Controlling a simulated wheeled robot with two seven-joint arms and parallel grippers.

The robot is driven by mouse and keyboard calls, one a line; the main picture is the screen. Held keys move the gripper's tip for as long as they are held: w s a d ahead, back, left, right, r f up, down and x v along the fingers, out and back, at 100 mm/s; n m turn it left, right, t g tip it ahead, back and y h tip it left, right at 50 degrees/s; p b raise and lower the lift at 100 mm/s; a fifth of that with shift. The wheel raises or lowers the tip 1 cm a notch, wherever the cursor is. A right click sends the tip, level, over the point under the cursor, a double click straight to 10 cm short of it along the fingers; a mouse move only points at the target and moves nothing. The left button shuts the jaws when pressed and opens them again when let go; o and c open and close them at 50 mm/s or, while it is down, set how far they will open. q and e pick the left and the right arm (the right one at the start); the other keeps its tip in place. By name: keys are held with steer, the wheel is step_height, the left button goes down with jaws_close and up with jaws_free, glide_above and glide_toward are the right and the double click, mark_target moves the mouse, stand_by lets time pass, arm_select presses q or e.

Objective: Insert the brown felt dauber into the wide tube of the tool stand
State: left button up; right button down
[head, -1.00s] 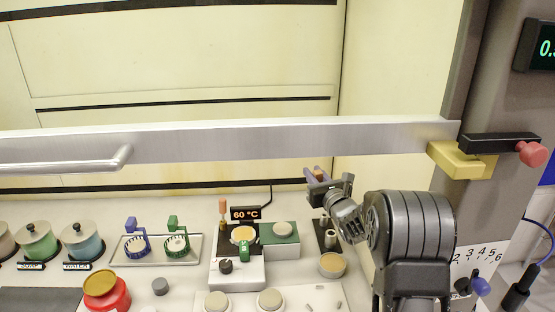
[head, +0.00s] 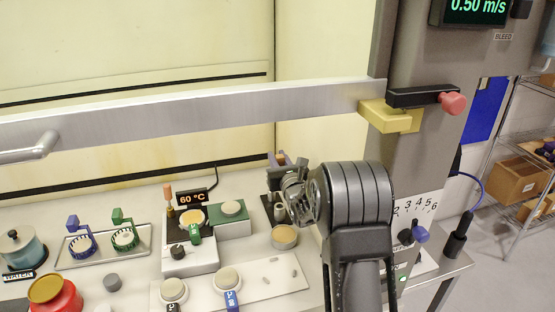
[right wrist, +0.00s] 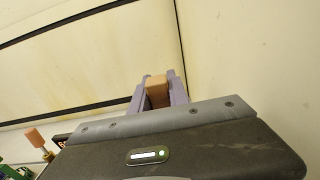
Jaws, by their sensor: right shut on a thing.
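My right gripper (head: 280,160) is above the tool stand at the back of the bench, seen past my own wrist. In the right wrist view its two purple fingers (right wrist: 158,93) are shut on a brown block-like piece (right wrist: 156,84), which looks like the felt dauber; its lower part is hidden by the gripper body. I cannot tell which tube is the wide one. My left gripper is not in view.
A round tan-topped pot (head: 285,236) stands in front of the stand. A green block (head: 231,219) and a heater with a 60 °C display (head: 192,198) stand left. An orange-headed tool (head: 168,194) stands upright there.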

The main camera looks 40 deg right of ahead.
steer(key=shift+f+b, duration=2.25)
steer(key=shift+f, duration=0.4)
steer(key=shift+b, duration=0.75)
steer(key=shift+f+b, duration=0.35)
steer(key=shift+b, duration=0.05)
steer(key=shift+f+b, duration=0.75)
steer(key=shift+f+b, duration=2)
steer(key=shift+f, duration=0.05)
steer(key=c, duration=1.2)
jaws_free()
